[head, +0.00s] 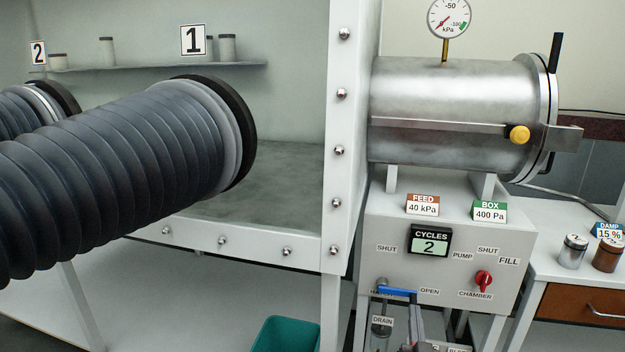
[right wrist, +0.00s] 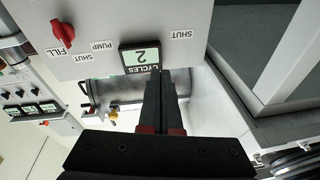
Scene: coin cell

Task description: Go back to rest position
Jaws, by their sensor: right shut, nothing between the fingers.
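My right gripper (head: 414,302) is low in the head view, in front of the control panel (head: 392,222) and close to the right end of a blue lever handle (head: 396,290). I cannot tell whether it touches the handle. In the right wrist view my gripper's dark fingers (right wrist: 160,74) are together with nothing between them, pointing toward the panel just by the cycles display (right wrist: 140,57). The cycles display also shows in the head view (head: 430,242) and reads 2. My left gripper is not in view.
A metal chamber (head: 440,95) with a gauge (head: 449,17) stands above the panel. A red knob (head: 483,281) sits on the panel's right. The glove box's ribbed sleeve (head: 120,165) fills the left. A teal bin (head: 285,335) is below. Two jars (head: 572,252) stand on the right table.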

